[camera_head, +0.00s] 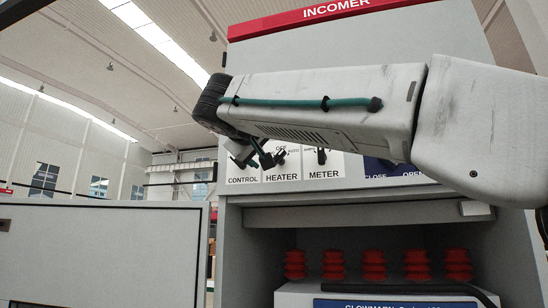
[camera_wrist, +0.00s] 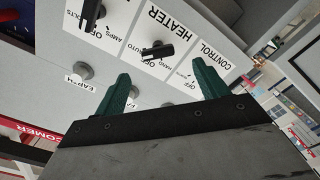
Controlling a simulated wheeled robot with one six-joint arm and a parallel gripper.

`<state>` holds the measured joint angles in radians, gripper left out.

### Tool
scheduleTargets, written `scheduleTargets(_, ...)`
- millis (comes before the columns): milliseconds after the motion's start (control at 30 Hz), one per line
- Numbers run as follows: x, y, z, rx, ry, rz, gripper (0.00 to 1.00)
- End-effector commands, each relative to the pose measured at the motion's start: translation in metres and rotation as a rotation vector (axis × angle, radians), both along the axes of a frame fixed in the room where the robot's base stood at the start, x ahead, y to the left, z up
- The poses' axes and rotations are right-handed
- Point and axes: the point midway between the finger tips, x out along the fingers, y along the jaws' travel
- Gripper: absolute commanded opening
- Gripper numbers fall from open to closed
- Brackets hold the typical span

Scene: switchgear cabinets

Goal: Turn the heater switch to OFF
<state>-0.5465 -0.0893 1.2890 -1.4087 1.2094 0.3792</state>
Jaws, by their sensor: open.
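The heater switch is a black handle (camera_wrist: 157,50) on a white plate labelled HEATER, seen upside down in the wrist view. Its handle lies roughly sideways there, and I cannot tell which marking it points at. In the head view the HEATER plate (camera_head: 282,176) is partly covered by my arm and gripper. My gripper (camera_wrist: 163,82) is open, its two green fingers apart with nothing held between them. In the wrist view the heater handle shows beyond the gap between the fingertips, and no contact is visible. In the head view my gripper (camera_head: 262,158) is in front of the CONTROL and HEATER plates.
The METER switch (camera_head: 321,156) is right of HEATER, and the CONTROL plate (camera_head: 243,179) is left. Grey round knobs (camera_wrist: 83,70) sit on the panel near the fingers. Below is an open compartment with red insulators (camera_head: 373,265). A grey cabinet (camera_head: 100,255) stands at left.

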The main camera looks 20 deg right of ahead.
Motion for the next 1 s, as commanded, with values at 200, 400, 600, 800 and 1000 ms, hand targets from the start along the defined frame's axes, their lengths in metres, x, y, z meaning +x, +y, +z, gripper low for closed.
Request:
scheduleTargets(200, 0.021, -0.013, 0.005, -0.006, -0.013, -0.004, 0.73)
scheduleTargets(400, 0.047, -0.032, 0.004, -0.005, -0.012, -0.003, 0.73)
scheduleTargets(600, 0.060, -0.042, 0.005, -0.005, -0.012, 0.000, 0.73)
scheduleTargets(800, 0.062, -0.043, 0.005, -0.005, -0.011, 0.001, 0.73)
scheduleTargets(1000, 0.062, -0.043, 0.005, -0.005, -0.011, 0.001, 0.42)
